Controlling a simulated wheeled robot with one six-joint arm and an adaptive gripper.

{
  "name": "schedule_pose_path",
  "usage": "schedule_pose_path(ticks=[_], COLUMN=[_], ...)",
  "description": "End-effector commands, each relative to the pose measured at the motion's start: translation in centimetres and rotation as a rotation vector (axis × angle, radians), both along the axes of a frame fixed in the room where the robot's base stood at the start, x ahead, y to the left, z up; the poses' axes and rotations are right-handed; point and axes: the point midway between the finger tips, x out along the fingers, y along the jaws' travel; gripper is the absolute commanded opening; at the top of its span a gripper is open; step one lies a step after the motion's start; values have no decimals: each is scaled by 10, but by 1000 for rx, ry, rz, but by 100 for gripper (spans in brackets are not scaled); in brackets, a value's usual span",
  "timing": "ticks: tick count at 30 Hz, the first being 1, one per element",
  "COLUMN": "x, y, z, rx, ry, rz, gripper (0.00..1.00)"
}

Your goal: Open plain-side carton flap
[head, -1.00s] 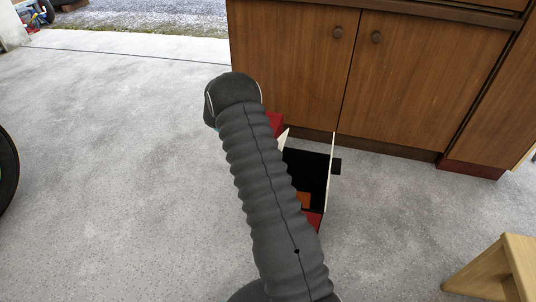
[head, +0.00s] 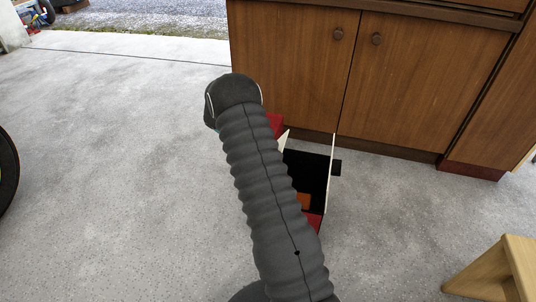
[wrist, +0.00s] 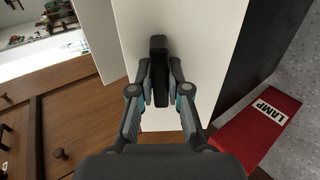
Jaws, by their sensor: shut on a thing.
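The carton (head: 308,170) stands open on the floor before the cabinet, with a black interior. A thin white flap (head: 332,160) stands upright on its right, with a black tab (head: 337,167) outside it. My arm covers the carton's left side and hides my gripper in the head view. In the wrist view, my gripper (wrist: 158,75) is shut on a black tab (wrist: 158,45) against a white flap (wrist: 205,50). A red flap labelled LAMP (wrist: 257,122) spreads out at the right. Which side the held flap belongs to is unclear in the head view.
A brown wooden cabinet (head: 290,60) stands close behind the carton. An orange thing (head: 303,201) shows inside the carton. A wooden stool (head: 505,265) is at the lower right, and a dark tyre (head: 6,170) at the left edge. The concrete floor at left is clear.

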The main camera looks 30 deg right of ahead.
Motion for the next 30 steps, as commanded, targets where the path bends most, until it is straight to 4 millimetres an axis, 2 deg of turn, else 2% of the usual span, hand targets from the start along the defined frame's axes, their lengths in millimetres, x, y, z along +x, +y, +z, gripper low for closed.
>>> schedule_pose_path(ticks=[1, 2, 4, 17, 30], x=[1, 1, 0, 5, 53], y=[0, 0, 0, 4, 49], z=[1, 1, 1, 4, 48], rx=[-2, -2, -1, -1, 0], ry=[-2, -2, -1, -2, -3], rz=[1, 1, 1, 1, 2], gripper=[0, 23, 41, 42, 42])
